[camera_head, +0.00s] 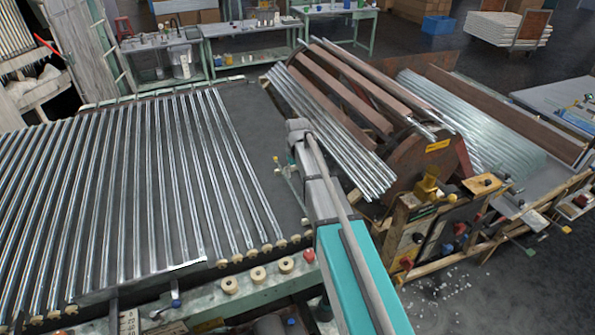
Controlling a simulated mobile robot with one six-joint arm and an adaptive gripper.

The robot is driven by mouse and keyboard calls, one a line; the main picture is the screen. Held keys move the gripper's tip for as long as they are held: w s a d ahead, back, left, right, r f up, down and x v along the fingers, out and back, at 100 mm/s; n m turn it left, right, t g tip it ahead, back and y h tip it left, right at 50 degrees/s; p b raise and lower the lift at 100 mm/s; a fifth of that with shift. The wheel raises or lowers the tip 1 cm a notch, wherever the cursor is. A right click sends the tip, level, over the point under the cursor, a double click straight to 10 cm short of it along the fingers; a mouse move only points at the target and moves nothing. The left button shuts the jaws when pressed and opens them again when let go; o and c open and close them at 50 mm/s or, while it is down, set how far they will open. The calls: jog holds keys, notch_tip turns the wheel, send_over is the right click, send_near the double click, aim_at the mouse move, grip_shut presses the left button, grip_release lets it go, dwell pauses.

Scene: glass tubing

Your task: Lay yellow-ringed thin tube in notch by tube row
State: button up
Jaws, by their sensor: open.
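A long row of parallel glass tubes (120,190) lies on the dark bed at the left. Small cream supports (251,253) stand along the near end of the row. A dark bare strip of bed (262,150) lies to the right of the row. I cannot make out a yellow ring on any tube, so I cannot tell which is the thin tube. No single notch can be told apart at this size. My gripper's fingers do not show in this view.
A teal and grey beam (345,245) crosses the centre, hiding part of the bed's right side. A brown drum (425,160) with bundles of tubes (330,130) stands to its right. Cream rollers (257,275) sit on the near rail. Workbenches (250,28) stand behind.

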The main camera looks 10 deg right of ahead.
jog(key=shift+s+r+p, duration=0.2)
jog(key=shift+r+p, duration=1.25)
jog(key=shift+r, duration=0.35)
jog(key=shift+s, duration=0.1)
jog(key=s+m+g, duration=0.1)
jog(key=s+m, duration=0.1)
jog(key=s, duration=2.3)
jog(key=shift+s+d, duration=0.4)
jog(key=shift+f, duration=0.1)
notch_tip(320, 180, down, 6)
jog(key=b, duration=0.6)
jog(key=shift+f, duration=0.2)
